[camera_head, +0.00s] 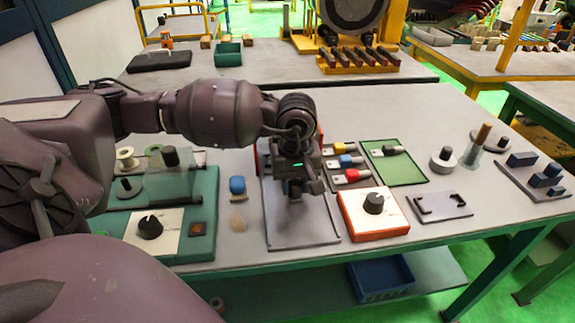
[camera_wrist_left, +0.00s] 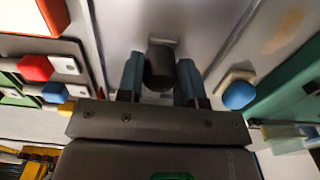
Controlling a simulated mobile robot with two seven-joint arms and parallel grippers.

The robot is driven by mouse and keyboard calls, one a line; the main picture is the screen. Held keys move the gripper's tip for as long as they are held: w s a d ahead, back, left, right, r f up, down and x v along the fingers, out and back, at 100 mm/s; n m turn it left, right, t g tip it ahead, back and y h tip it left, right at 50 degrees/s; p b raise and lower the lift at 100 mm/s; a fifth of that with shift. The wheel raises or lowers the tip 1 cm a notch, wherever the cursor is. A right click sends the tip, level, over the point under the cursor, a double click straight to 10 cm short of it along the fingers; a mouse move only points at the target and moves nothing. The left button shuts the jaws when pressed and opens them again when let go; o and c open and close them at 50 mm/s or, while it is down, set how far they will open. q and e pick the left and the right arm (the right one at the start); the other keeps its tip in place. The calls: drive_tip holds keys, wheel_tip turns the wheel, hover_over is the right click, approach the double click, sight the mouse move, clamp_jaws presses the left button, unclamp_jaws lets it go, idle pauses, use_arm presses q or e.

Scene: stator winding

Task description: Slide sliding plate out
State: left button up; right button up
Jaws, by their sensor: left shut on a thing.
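The grey sliding plate (camera_head: 300,226) lies flat on the table in the middle of the head view. It also shows as a pale flat surface in the left wrist view (camera_wrist_left: 185,22). My left gripper (camera_head: 295,190) is over the plate, pointing down. In the left wrist view its two fingers (camera_wrist_left: 160,78) are closed on the sides of a dark round knob (camera_wrist_left: 159,62) that stands on the plate. The gripper hides the knob and part of the plate in the head view. My right gripper is not in view.
An orange-edged box with a black dial (camera_head: 374,203) stands right of the plate. A blue knob (camera_head: 237,186) is to its left, next to a green station (camera_head: 195,240). Colored keys (camera_head: 347,160) lie behind on the right. The table's front edge is close to the plate.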

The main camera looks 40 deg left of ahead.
use_arm(q)
drive_tip(key=shift+s+d, duration=0.65)
drive_tip(key=shift+d, duration=0.1)
drive_tip(key=shift+s+d+p, duration=0.35)
drive_tip(key=shift+s+d, duration=0.65)
drive_tip(key=shift+d, duration=0.15)
drive_tip(key=shift+s+d, duration=1.1)
drive_tip(key=shift+d, duration=0.2)
drive_tip(key=shift+s+d+p, duration=0.3)
drive_tip(key=shift+s+d, duration=0.1)
drive_tip(key=shift+d, duration=0.1)
drive_tip(key=shift+o, duration=1.3)
drive_tip(key=shift+s+d, duration=0.1)
drive_tip(key=o, duration=0.4)
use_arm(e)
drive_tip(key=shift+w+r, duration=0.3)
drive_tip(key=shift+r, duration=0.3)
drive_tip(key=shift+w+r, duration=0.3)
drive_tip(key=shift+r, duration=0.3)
use_arm(q)
drive_tip(key=shift+r, duration=0.1)
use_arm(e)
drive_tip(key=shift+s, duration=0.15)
